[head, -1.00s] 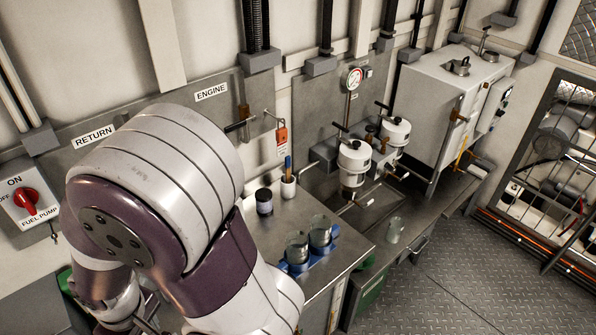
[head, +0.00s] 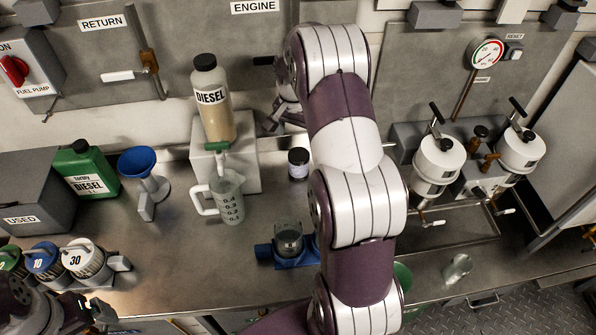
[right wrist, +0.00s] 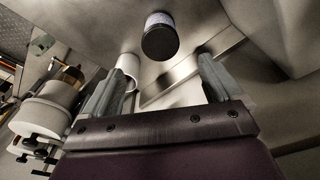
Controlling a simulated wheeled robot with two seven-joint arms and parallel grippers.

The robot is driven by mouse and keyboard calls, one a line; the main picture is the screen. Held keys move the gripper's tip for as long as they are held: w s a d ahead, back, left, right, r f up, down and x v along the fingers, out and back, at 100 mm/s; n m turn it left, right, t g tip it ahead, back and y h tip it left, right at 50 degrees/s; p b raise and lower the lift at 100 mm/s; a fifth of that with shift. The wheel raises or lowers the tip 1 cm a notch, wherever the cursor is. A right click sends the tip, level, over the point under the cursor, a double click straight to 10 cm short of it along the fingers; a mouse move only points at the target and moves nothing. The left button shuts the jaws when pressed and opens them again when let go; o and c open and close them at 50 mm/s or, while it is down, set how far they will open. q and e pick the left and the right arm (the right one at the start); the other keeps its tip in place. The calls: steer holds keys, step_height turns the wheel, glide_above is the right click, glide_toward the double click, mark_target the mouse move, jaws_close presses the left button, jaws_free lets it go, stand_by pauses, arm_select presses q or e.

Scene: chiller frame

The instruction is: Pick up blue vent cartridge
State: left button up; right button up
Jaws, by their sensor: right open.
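A cartridge with a blue cap marked 10 (head: 44,261) stands in a row at the lower left of the head view, between a green-capped one (head: 12,262) and a white-capped one marked 30 (head: 84,258). My left gripper (head: 88,312) is at the lower left edge, just in front of this row; its jaws are too dark and cut off to read. My right gripper (head: 280,120) is open and empty near the back wall, partly behind my right arm, far from the blue-capped cartridge. Its two fingers also show apart in the right wrist view (right wrist: 162,72).
A dark-lidded jar (head: 298,163) stands below my right gripper. A diesel bottle (head: 212,100) rests on a white stand above a measuring jug (head: 226,200). A blue funnel (head: 140,165) and green can (head: 84,170) stand left. A blue holder (head: 283,256) is near the front.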

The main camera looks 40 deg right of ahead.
mark_target(299, 154)
steer(key=f, duration=0.3)
steer(key=f+p, duration=0.1)
steer(key=f, duration=0.3)
steer(key=f+p, duration=0.1)
steer(key=f, duration=0.3)
steer(key=shift+w+d, duration=0.25)
steer(key=shift+d, duration=0.15)
steer(key=shift+d+f, duration=0.1)
steer(key=shift+f, duration=0.1)
steer(key=c, duration=1.2)
